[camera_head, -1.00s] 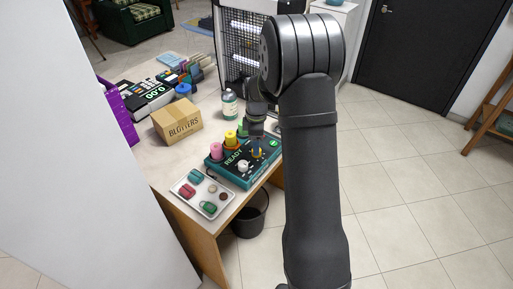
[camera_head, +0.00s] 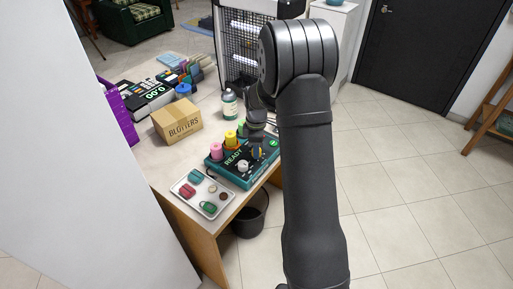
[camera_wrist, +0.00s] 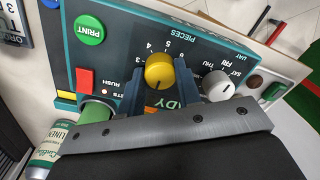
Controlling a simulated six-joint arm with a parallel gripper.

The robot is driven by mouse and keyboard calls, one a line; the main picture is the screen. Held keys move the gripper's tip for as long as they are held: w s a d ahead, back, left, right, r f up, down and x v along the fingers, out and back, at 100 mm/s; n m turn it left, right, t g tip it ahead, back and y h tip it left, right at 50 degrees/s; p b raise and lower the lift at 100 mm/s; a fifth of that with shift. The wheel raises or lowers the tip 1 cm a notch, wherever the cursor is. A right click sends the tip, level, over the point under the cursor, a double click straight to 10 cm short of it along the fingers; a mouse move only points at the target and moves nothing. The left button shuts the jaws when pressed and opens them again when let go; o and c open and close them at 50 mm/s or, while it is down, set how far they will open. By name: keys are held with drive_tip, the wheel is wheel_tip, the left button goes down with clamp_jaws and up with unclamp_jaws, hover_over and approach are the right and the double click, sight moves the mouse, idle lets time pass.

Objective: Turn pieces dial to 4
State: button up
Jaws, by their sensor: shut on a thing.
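The teal ticket machine (camera_head: 232,177) sits at the desk's front right edge, with READY on its screen. In the wrist view its yellow pieces dial (camera_wrist: 159,72) stands under the PIECES label, with numbers including 3, 4 and 5 around its far side. A dark line shows on the dial's near side; which number the dial is set to I cannot tell. My gripper (camera_wrist: 160,82) is shut on the dial, one blue finger on each side. In the head view my gripper (camera_head: 257,153) is at the machine's right part, and the dial is mostly hidden.
A white day dial (camera_wrist: 218,86) stands close beside my right finger. A green PRINT button (camera_wrist: 89,30), a red button (camera_wrist: 84,80) and a green spool (camera_wrist: 96,112) are to the left. A tray (camera_head: 187,205) and a box (camera_head: 178,122) are on the desk.

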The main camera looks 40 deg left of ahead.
drive_tip(key=m, duration=0.7)
drive_tip(key=shift+m, duration=0.4)
drive_tip(key=m, duration=0.3)
drive_tip(key=shift+m, duration=0.3)
drive_tip(key=m, duration=0.3)
drive_tip(key=shift+r+m, duration=0.1)
drive_tip(key=shift+m, duration=0.2)
drive_tip(key=m, duration=0.6)
drive_tip(key=shift+y, duration=0.3)
drive_tip(key=m, duration=0.5)
drive_tip(key=shift+m, duration=0.3)
